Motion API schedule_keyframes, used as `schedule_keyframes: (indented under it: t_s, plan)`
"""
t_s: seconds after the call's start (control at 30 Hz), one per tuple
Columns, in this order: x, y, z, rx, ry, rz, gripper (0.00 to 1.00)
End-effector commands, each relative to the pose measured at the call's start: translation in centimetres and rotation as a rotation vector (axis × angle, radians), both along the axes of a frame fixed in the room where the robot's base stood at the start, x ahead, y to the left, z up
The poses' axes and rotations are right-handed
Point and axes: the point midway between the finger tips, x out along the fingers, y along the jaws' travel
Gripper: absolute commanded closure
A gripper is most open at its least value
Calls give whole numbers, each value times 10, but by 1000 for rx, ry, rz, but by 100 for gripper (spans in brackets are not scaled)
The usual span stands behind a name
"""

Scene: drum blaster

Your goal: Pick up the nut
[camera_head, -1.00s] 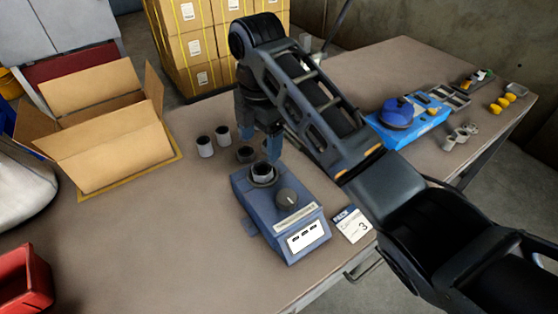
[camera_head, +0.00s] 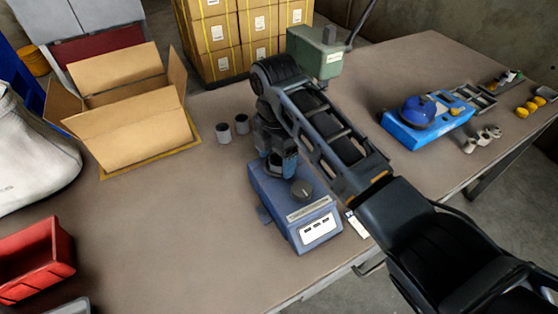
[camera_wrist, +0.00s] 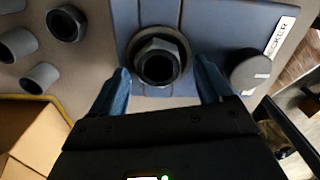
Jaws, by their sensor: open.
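A grey hex nut (camera_wrist: 158,62) sits in a dark round seat on top of the blue machine (camera_wrist: 200,20) in the wrist view. The machine also shows in the head view (camera_head: 291,222), with a dark knob on it. My gripper (camera_wrist: 162,88) is open, its two blue fingers apart to the left and right of the nut's near side; contact cannot be told. In the head view my gripper (camera_head: 281,163) is low over the machine's far end and hides the nut. A second dark nut (camera_wrist: 66,23) lies on the table, left of the machine.
Grey cylinders (camera_head: 223,133) stand on the table left of my gripper. An open cardboard box (camera_head: 140,140) is farther left, and a red bin (camera_head: 36,262) is at front left. A green box (camera_head: 314,58) stands behind my arm. A blue device (camera_head: 425,120) is at right.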

Motion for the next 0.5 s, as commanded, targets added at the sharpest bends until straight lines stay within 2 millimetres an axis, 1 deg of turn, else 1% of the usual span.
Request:
schedule_keyframes:
  t_s: [0.03,0.07,0.5]
  plan:
    - [0,0,0,0,0,0,23]
    - [0,0,0,0,0,0,26]
    - [0,0,0,0,0,-1,68]
